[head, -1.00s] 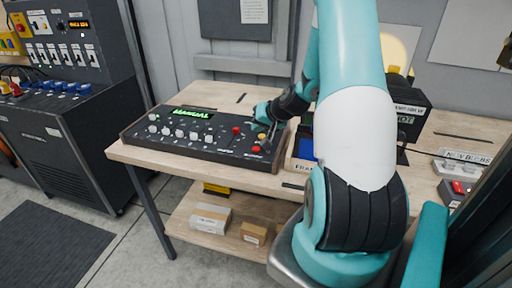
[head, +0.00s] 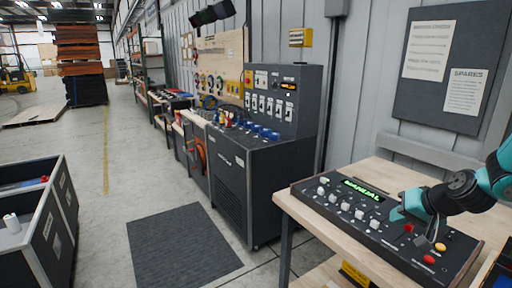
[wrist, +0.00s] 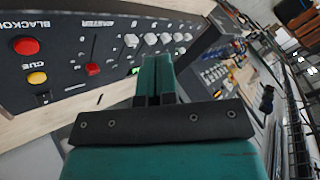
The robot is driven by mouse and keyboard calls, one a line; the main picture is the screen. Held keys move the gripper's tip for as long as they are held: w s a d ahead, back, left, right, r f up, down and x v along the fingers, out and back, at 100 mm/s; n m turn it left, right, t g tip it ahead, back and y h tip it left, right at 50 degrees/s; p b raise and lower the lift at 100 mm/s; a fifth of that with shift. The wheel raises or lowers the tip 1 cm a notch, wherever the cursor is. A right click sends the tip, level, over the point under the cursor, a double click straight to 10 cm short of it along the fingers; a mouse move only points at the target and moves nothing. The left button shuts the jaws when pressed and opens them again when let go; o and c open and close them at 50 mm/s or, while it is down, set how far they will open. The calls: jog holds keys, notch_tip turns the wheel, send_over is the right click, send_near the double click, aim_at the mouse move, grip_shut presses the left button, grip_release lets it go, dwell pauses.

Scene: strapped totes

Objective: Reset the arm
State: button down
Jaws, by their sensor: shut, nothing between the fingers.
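My teal gripper (head: 404,211) is above the right half of a black control console in the head view, with my arm coming in from the right edge. In the wrist view the two fingers of my gripper (wrist: 154,62) are closed together with nothing between them. The console (head: 322,211) lies on a light wooden table; its green display reads "MANUAL". It also shows in the wrist view (wrist: 110,63), with a red button, a yellow button, a red slider knob and a row of white knobs. I cannot tell whether the fingertips touch it.
A dark cabinet (head: 262,178) with switches and blue knobs stands left of the wooden table (head: 288,203). A grey mat (head: 182,247) lies on the floor. A dark open bin (head: 66,205) stands at the far left. The aisle behind is open.

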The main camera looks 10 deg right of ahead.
jog(key=s+a+r+n+g+y, duration=0.1)
jog(key=a+r+n, duration=0.15)
jog(key=a, duration=0.45)
jog(key=s+a+r+n+g+y, duration=0.1)
jog(key=s+a+r+n, duration=0.15)
jog(key=a, duration=0.45)
jog(key=s+a+r+n+g, duration=0.3)
jog(key=s+a, duration=0.4)
jog(key=s, duration=0.3)
jog(key=s+a+r+n+g, duration=0.2)
jog(key=s+a+r+n, duration=0.1)
jog(key=s+a, duration=0.5)
jog(key=shift+s+a+r+n+g, duration=0.15)
jog(key=shift+s+n+g, duration=0.25)
jog(key=shift+s+n, duration=0.4)
